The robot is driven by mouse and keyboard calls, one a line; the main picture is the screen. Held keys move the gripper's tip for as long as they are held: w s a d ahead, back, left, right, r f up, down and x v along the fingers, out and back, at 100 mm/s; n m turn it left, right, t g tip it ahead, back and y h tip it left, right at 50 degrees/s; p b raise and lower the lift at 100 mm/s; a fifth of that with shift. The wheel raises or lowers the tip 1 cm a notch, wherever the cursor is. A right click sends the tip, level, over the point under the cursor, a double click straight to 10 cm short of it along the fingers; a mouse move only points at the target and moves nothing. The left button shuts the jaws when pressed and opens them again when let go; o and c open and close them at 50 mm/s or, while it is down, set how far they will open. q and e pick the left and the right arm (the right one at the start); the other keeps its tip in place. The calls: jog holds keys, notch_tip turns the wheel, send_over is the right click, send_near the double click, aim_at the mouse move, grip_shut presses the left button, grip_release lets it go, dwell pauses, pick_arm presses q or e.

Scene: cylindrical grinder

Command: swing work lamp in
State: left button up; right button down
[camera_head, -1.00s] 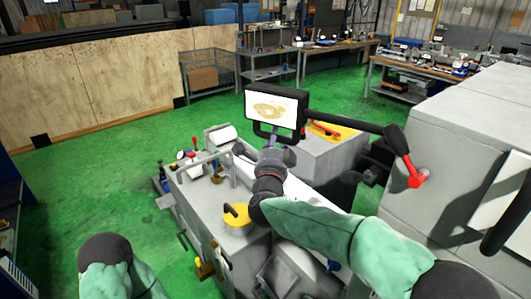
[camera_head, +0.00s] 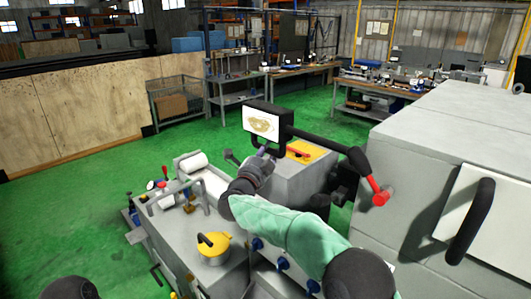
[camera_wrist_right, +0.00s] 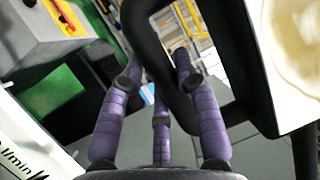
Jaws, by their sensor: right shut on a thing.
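The work lamp (camera_head: 261,121) is a black-framed panel with a pale, brown-marked face, at the end of a black arm (camera_head: 318,139). That arm runs right to a red joint (camera_head: 377,194) beside the grey machine housing. My right gripper (camera_head: 266,153) is just under the panel, shut on the lamp's black handle loop. In the right wrist view, the purple fingers (camera_wrist_right: 158,82) close around the black handle (camera_wrist_right: 160,60), with the lamp's pale face (camera_wrist_right: 295,55) at upper right. My left gripper is out of view.
A grey block with a yellow top (camera_head: 308,151) is behind the lamp. The large grey housing (camera_head: 440,150) fills the right side. Green floor (camera_head: 100,185) is open at left.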

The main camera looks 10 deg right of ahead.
jog(key=shift+d, duration=0.2)
jog(key=c, duration=1.2)
grip_release()
jog(key=shift+r, duration=0.1)
jog(key=shift+c, duration=0.2)
jog(key=o, duration=0.3)
jog(key=shift+w, duration=0.1)
jog(key=shift+o, duration=0.2)
jog(key=shift+w+d, duration=0.1)
jog(key=shift+d, duration=0.05)
jog(key=shift+s+a, duration=0.35)
jog(key=v, duration=1.1)
jog(key=shift+f, duration=0.25)
jog(key=shift+s, duration=0.1)
